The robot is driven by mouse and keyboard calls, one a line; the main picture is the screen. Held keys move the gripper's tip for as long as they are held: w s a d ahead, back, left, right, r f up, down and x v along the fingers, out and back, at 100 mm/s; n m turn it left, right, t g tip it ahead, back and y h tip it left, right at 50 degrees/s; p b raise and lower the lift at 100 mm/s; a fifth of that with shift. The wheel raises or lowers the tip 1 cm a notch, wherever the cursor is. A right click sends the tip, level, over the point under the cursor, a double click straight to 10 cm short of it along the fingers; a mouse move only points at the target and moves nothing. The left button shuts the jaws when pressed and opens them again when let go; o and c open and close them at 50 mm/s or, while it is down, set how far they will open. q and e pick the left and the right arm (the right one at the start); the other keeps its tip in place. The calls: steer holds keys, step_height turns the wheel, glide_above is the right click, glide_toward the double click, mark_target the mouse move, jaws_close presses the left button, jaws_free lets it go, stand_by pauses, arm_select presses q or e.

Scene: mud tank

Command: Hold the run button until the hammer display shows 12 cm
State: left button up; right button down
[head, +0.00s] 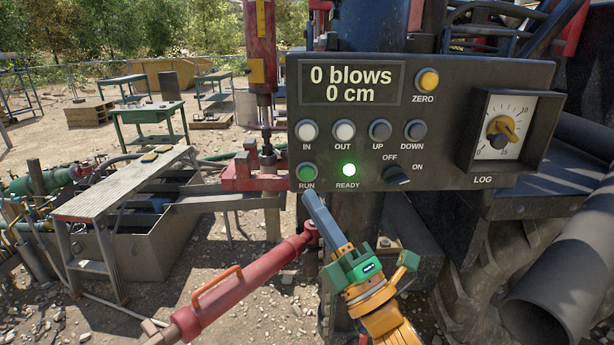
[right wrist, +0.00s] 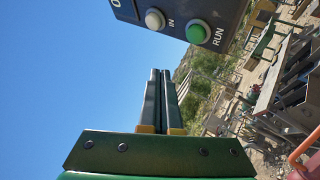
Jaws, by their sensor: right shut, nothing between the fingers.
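The dark control panel (head: 430,75) stands in front of me. Its hammer display (head: 351,83) reads 0 blows and 0 cm. The green run button (head: 307,173) is at the panel's lower left; it also shows at the top of the right wrist view (right wrist: 198,33). The ready lamp (head: 348,170) beside it glows green. My right gripper (head: 308,198) is shut and empty, its fingertips just below the run button in the head view. In the right wrist view its fingers (right wrist: 161,75) point up, with a visible gap in the picture to the button. My left gripper is not in view.
The panel also carries IN, OUT, UP and DOWN buttons (head: 380,131), a yellow zero button (head: 427,80), an off/on switch (head: 397,175) and a log dial (head: 501,130). A red cylinder (head: 240,285) slants below. A large dark pipe (head: 565,265) lies at right.

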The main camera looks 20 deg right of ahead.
mark_target(307, 174)
steer(key=shift+w+d+b, duration=0.1)
steer(key=shift+w+d, duration=0.15)
steer(key=shift+w, duration=0.65)
steer(key=shift+w+d+b, duration=0.15)
steer(key=shift+w+d, duration=0.15)
steer(key=shift+w, duration=0.6)
steer(key=shift+w+d+b, duration=0.1)
steer(key=shift+w+d, duration=0.15)
steer(key=shift+w, duration=0.65)
steer(key=shift+w, duration=0.15)
steer(key=shift+w+d, duration=0.1)
steer(key=shift+w, duration=0.15)
